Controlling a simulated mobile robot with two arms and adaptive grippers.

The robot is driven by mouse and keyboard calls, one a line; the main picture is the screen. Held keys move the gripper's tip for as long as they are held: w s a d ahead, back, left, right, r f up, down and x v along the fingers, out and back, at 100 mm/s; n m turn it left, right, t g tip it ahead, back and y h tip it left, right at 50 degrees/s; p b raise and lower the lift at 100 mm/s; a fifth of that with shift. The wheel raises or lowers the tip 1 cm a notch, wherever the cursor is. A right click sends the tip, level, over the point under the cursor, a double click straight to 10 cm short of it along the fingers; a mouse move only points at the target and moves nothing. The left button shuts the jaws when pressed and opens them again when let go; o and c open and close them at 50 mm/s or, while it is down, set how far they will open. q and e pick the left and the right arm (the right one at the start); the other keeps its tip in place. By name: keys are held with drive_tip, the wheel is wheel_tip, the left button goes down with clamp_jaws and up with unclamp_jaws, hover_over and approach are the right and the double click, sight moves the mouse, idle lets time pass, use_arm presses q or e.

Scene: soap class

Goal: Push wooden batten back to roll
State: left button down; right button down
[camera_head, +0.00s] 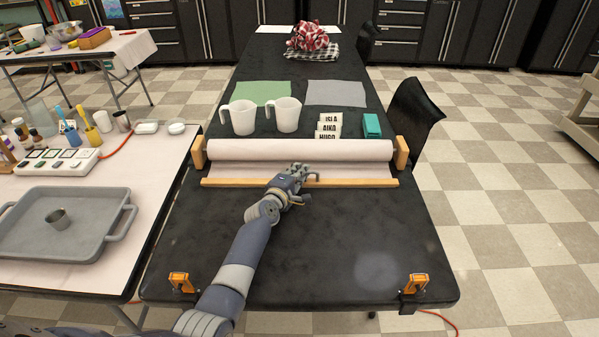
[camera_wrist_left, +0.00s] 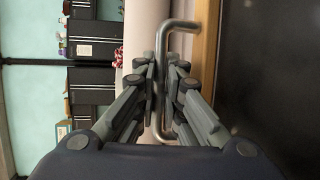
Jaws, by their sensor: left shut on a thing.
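The wooden batten (camera_head: 235,183) lies across the dark table in the head view, just in front of the white paper roll (camera_head: 300,150), with a short strip of paper between them. The roll sits between two wooden end brackets. My left gripper (camera_head: 298,176) is at the middle of the batten. In the left wrist view its fingers (camera_wrist_left: 165,80) are shut around a metal handle (camera_wrist_left: 181,24) that is fixed to the batten (camera_wrist_left: 205,50). My right gripper is in neither view.
Two white jugs (camera_head: 243,118), name cards (camera_head: 328,127) and a teal box (camera_head: 372,126) stand behind the roll. Orange clamps (camera_head: 180,282) sit at the table's front corners. A side table with a grey tray (camera_head: 65,223) adjoins on the left. The table's front is clear.

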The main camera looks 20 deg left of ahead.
use_arm(q)
drive_tip(key=shift+s+f, duration=0.1)
drive_tip(key=c, duration=2)
unclamp_jaws()
drive_tip(key=shift+d, duration=0.1)
drive_tip(key=shift+o, duration=0.2)
drive_tip(key=shift+s, duration=0.55)
drive_tip(key=s, duration=0.3)
drive_tip(key=s+r, duration=0.1)
drive_tip(key=s, duration=0.3)
drive_tip(key=s+r, duration=0.1)
drive_tip(key=s, duration=0.2)
drive_tip(key=shift+s+a+r, duration=0.15)
drive_tip(key=shift+s+a, duration=0.1)
drive_tip(key=shift+s, duration=0.1)
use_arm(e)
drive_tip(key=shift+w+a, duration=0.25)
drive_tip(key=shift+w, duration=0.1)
